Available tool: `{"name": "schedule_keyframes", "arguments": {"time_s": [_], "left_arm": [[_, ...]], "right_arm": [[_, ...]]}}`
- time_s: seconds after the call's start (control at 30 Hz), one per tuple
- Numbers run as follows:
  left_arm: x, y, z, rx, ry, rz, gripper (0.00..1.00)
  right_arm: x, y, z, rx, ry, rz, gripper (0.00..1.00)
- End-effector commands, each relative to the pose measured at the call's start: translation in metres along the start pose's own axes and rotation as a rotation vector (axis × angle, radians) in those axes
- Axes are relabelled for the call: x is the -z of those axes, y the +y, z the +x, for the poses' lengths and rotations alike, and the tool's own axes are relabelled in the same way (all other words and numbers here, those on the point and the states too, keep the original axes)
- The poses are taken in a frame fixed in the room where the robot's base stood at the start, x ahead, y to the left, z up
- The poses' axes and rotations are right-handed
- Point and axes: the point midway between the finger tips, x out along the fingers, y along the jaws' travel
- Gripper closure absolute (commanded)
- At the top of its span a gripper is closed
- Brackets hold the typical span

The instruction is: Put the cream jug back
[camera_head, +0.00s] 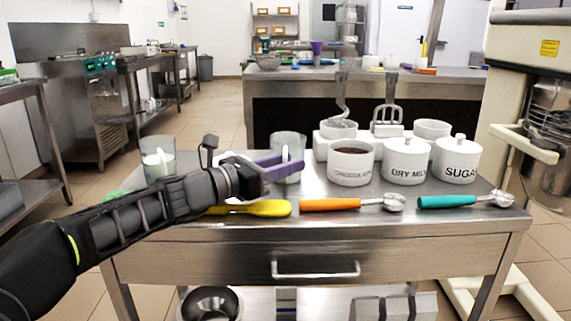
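A clear jug with white contents (158,163), which looks like cream or milk, stands at the left end of the steel table. A second clear jug (289,143) with a pale handle stands near the table's middle; its contents are hard to make out. My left gripper (284,164) reaches over the table from the left. Its purple fingers are at this second jug's handle and overlap it in the picture. I cannot tell whether they are closed on the handle or only around it. My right gripper is not in view.
A yellow spatula (257,208), an orange-handled scoop (333,204) and a teal-handled scoop (448,201) lie along the front edge. White pots, including a chocolate one (350,165), dry milk (405,163) and sugar (457,161), fill the right. A machine (535,75) stands beyond them.

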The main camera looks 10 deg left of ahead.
Motion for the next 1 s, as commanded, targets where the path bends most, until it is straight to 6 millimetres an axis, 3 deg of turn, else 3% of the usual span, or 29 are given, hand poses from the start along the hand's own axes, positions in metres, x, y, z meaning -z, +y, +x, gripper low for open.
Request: {"name": "schedule_keyframes", "arguments": {"time_s": [0.23, 0.7, 1.0], "left_arm": [[-0.004, 0.001, -0.023, -0.003, 0.000, 0.001, 0.68], [-0.004, 0.000, -0.111, -0.002, 0.000, 0.001, 0.68], [-0.002, 0.000, -0.121, 0.000, -0.001, 0.001, 0.68]], "right_arm": [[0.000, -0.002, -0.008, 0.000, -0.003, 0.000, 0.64], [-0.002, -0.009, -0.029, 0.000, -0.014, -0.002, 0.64], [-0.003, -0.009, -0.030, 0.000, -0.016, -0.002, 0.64]]}}
